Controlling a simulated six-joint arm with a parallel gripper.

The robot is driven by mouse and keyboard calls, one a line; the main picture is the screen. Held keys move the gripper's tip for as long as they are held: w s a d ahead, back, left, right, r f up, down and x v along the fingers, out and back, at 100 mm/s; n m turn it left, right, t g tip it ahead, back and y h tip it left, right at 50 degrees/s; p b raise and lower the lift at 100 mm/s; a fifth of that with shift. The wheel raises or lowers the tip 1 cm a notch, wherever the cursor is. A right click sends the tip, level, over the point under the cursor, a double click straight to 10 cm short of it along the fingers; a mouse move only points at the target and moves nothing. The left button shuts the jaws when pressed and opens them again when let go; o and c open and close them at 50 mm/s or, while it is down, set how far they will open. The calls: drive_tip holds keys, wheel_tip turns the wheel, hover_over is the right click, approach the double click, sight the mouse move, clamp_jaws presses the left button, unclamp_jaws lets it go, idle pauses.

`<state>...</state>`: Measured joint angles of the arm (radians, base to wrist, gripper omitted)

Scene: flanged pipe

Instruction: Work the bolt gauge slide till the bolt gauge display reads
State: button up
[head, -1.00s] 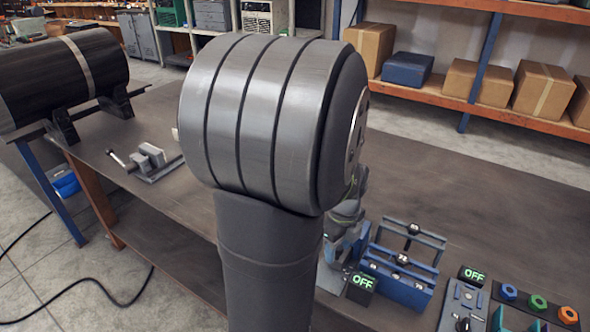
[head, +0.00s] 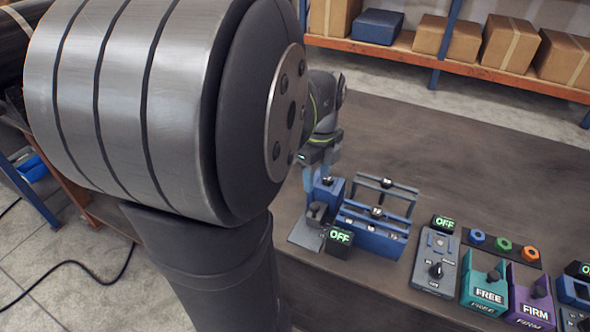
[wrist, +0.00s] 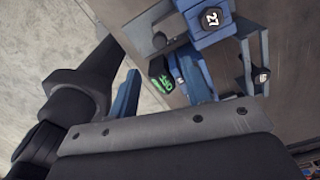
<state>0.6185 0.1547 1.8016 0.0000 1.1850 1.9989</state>
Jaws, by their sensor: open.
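A small device stands at my gripper in the head view, with a blue block (head: 331,190), a dark knob-like part (head: 317,211) and a black display (head: 340,237) showing green "OFF". It appears to be the bolt gauge with its slide, though no name is legible. The same display shows in the wrist view (wrist: 162,78). My gripper (head: 317,180) is open, with its blue fingers low beside the block. Whether a finger touches the slide I cannot tell. My own arm hides part of the bench to the left.
A blue rack (head: 372,237) with numbered black bolts stands just right. Beyond it are a grey switch box (head: 434,262) with an "OFF" display (head: 443,222), colored nuts (head: 502,244), a teal "FREE" box (head: 484,285) and a purple "FIRM" box (head: 531,300). The bench behind is clear.

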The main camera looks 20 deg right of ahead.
sight(315, 205)
wheel_tip(315, 205, down, 10)
drive_tip(key=shift+r, duration=0.15)
drive_tip(key=shift+c, duration=0.5)
